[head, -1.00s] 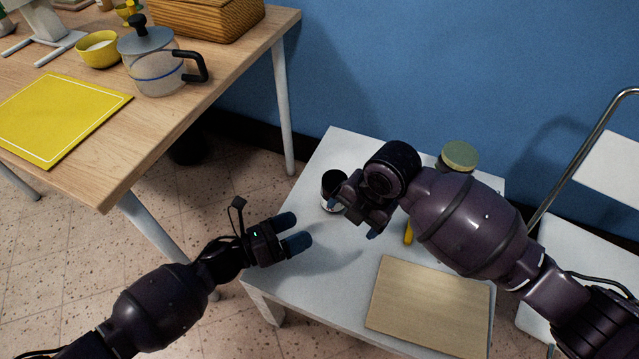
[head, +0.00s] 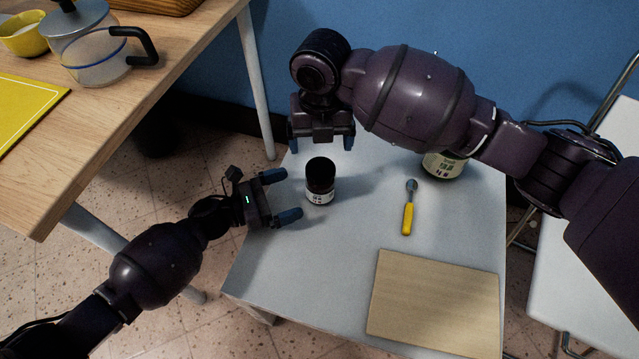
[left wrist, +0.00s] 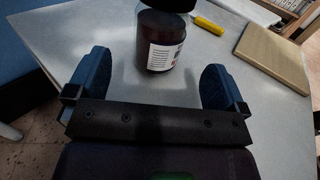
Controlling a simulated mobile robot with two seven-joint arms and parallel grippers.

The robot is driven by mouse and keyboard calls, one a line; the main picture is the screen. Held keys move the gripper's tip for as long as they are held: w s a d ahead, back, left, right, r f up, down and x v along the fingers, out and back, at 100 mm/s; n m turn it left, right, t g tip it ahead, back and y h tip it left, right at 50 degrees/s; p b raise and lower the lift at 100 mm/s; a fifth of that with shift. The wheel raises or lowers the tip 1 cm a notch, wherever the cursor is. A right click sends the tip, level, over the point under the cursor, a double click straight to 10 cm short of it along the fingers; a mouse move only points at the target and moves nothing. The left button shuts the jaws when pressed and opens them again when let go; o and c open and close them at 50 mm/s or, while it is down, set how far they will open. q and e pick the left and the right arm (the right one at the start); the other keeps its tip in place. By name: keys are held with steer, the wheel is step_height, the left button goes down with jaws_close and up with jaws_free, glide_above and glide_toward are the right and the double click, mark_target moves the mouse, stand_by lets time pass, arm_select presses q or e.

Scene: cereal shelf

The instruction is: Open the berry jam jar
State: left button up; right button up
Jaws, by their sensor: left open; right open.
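A small dark jar with a black lid and a white label (head: 320,182) stands upright on the white table (head: 300,255). My left gripper (head: 281,196) is open just left of the jar, its fingers pointing at it. In the left wrist view the jar (left wrist: 161,42) stands ahead, between and beyond the open fingers (left wrist: 157,82), not gripped; its top is cut off by the frame. My right gripper (head: 321,143) is open and empty, fingers pointing down, above and behind the jar. The jar's label is too small to read.
A yellow-handled tool (head: 408,209) lies right of the jar; it also shows in the left wrist view (left wrist: 208,25). A wooden board (head: 434,304) lies at the front right. A larger jar (head: 444,165) is partly hidden behind my right arm. A wooden table with a pot (head: 92,48) stands left.

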mark_target(318, 184)
arm_select(q)
steer(key=x, duration=0.7)
steer(key=shift+w+d, duration=0.1)
steer(key=shift+d, duration=0.2)
